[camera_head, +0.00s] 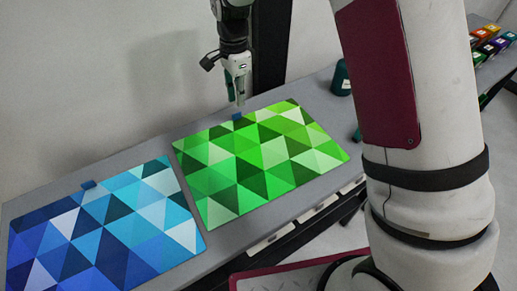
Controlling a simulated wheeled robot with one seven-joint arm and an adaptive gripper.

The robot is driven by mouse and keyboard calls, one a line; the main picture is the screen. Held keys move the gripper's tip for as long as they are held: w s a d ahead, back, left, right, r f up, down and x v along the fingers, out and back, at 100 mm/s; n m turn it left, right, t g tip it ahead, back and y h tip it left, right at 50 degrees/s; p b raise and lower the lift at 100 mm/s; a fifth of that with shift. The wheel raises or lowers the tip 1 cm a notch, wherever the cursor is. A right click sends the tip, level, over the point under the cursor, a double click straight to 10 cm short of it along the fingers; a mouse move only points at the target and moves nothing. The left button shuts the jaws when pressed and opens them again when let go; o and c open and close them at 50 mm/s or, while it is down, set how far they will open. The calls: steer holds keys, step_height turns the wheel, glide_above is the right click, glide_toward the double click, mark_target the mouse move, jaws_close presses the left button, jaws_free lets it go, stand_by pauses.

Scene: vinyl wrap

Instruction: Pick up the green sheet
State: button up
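The green sheet (258,162), patterned with light and dark green triangles, lies flat on the grey table. A small blue tab (237,117) sits at its back edge. My gripper (239,103) points down right at that tab, at the sheet's back edge. Its fingers are small and close together in this view. I cannot tell whether they are apart, shut or touching the tab.
A dark green container (341,78) stands behind right. Several coloured boxes (490,42) are at the far right. A wall rises behind the table.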

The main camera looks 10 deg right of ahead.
steer(key=shift+f+p, duration=0.4)
steer(key=shift+f, duration=2.55)
steer(key=shift+c, duration=0.2)
jaws_close()
